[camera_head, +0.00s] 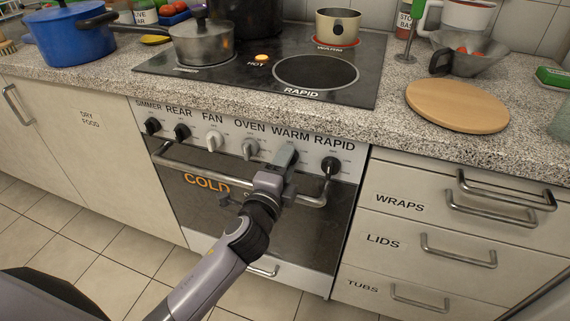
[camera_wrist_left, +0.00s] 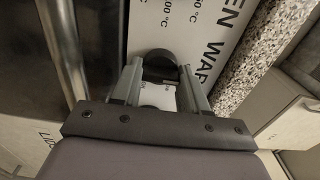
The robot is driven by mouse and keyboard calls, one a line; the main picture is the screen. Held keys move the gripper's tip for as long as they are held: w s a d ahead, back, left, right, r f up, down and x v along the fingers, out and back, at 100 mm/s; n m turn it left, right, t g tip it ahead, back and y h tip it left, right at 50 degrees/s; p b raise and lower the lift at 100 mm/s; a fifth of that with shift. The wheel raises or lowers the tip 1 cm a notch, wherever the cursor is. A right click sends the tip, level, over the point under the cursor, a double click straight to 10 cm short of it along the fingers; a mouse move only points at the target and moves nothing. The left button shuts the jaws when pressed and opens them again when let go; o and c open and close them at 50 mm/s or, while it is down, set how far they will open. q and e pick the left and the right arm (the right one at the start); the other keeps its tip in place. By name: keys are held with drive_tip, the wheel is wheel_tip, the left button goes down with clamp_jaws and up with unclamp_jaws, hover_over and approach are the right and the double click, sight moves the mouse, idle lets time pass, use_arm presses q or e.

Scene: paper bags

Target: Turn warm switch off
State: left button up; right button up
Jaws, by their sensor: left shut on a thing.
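The front panel of the stove (camera_head: 225,130) has a row of knobs under the labels SIMMER, REAR, FAN, OVEN, WARM and RAPID. My left gripper (camera_head: 283,163) is at the WARM position and covers that knob in the head view. In the left wrist view the dark round warm switch (camera_wrist_left: 160,66) sits between the two fingers of the left gripper (camera_wrist_left: 161,82), which is shut on it. The warm burner (camera_head: 335,43) has a red ring around a small beige pot (camera_head: 337,25). My right gripper is not in view.
The rapid knob (camera_head: 331,165) is just right of my gripper, and the oven knob (camera_head: 250,148) is left. The oven handle (camera_head: 215,178) runs below the knobs. A round wooden board (camera_head: 457,106) lies on the counter at right.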

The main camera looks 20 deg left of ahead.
use_arm(q)
drive_tip(key=o, duration=1)
drive_tip(key=shift+o, duration=0.2)
drive_tip(key=s, duration=0.7)
drive_tip(key=shift+s+a, duration=0.1)
